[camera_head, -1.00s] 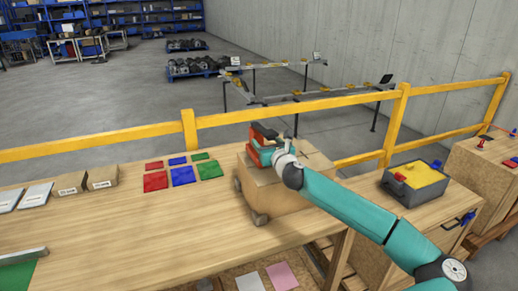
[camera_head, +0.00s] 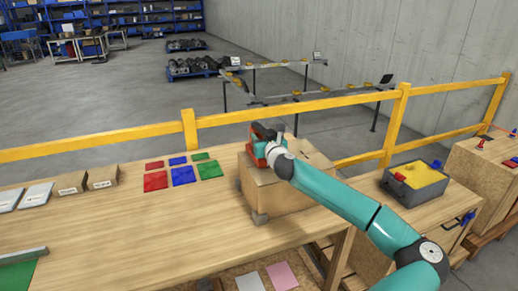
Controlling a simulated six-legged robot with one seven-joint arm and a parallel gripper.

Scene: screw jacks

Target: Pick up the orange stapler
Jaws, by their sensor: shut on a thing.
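The orange stapler (camera_head: 258,154) shows as a small orange-red shape above the left part of the top of a cardboard box (camera_head: 272,194). My gripper (camera_head: 261,137) is at the stapler, shut on it, with my teal arm reaching in from the lower right. The fingertips are small and partly hidden by the wrist. I cannot tell whether the stapler still touches the box.
The box stands on a wooden table (camera_head: 120,235). Red, blue and green mats (camera_head: 183,175) lie to its left, with small cartons (camera_head: 102,177) further left. A grey bin with yellow contents (camera_head: 416,182) stands right. A yellow rail (camera_head: 100,141) runs behind.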

